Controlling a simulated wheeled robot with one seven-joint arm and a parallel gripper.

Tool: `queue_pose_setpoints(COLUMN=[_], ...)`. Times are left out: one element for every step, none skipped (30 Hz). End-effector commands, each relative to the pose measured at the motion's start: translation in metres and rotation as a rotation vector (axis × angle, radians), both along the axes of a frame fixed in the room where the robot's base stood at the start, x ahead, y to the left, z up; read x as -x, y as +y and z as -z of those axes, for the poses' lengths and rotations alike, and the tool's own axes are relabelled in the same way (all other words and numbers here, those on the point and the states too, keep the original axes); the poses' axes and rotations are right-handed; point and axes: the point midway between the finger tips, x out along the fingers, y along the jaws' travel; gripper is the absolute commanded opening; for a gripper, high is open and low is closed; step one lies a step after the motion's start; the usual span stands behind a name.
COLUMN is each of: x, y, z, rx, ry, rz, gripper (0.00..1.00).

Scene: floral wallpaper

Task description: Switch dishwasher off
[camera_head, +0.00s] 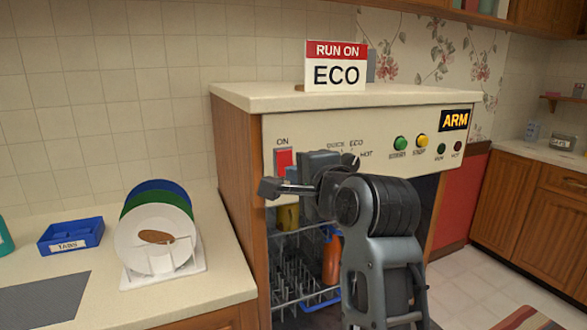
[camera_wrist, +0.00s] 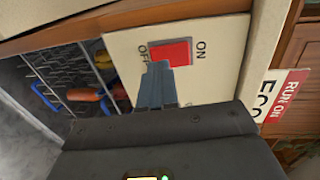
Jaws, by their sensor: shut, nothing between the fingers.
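The dishwasher's cream control panel (camera_head: 385,139) spans the front under the countertop. Its red ON/OFF rocker switch (camera_head: 284,159) is at the panel's left end, and the switch shows in the wrist view (camera_wrist: 171,53) with ON and OFF printed beside it. My gripper (camera_head: 270,188) is shut and empty, just below the switch in the head view. In the wrist view my fingertips (camera_wrist: 160,67) overlap the OFF side of the switch. I cannot tell whether they touch it. The printed OFF is partly hidden by the fingers.
A "RUN ON ECO" sign (camera_head: 336,66) stands on the dishwasher top. The panel also has a dial (camera_head: 350,161), a green button (camera_head: 400,143) and a yellow button (camera_head: 421,140). Below, the rack (camera_head: 300,275) is exposed. Plates (camera_head: 152,238) and a blue tray (camera_head: 70,236) sit on the left counter.

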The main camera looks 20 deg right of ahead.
Motion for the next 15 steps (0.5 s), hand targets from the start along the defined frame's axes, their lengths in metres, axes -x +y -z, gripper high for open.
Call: queue_pose_setpoints(x=[-0.006,-0.008,-0.011,-0.013,-0.014,-0.015,-0.016,-0.016,-0.017,-0.017,-0.017,-0.017,-0.017,-0.017,-0.016], y=[0.0,0.0,0.0,0.0,0.0,0.0,0.0,0.0,0.0,0.0,0.0,0.0,0.0,0.0,0.0], z=[-0.001,0.0,0.001,0.001,0.001,0.002,0.002,0.003,0.003,0.003,0.003,0.003,0.003,0.003,0.003], rx=[-0.001,-0.001,0.0,0.0,0.0,0.0,0.0,0.001,0.001,0.001,0.001,0.001,0.001,0.001,0.001], ry=[0.0,0.001,0.001,0.0,-0.001,-0.001,-0.001,-0.001,-0.001,-0.001,-0.001,-0.001,-0.001,-0.001,-0.001], rz=[0.0,0.0,0.0,0.0,0.001,0.001,0.001,0.001,0.001,0.001,0.001,0.001,0.001,0.001,0.001], gripper=[0.0,0.0,0.0,0.0,0.0,0.0,0.0,0.0,0.0,0.0,0.0,0.0,0.0,0.0,0.0])
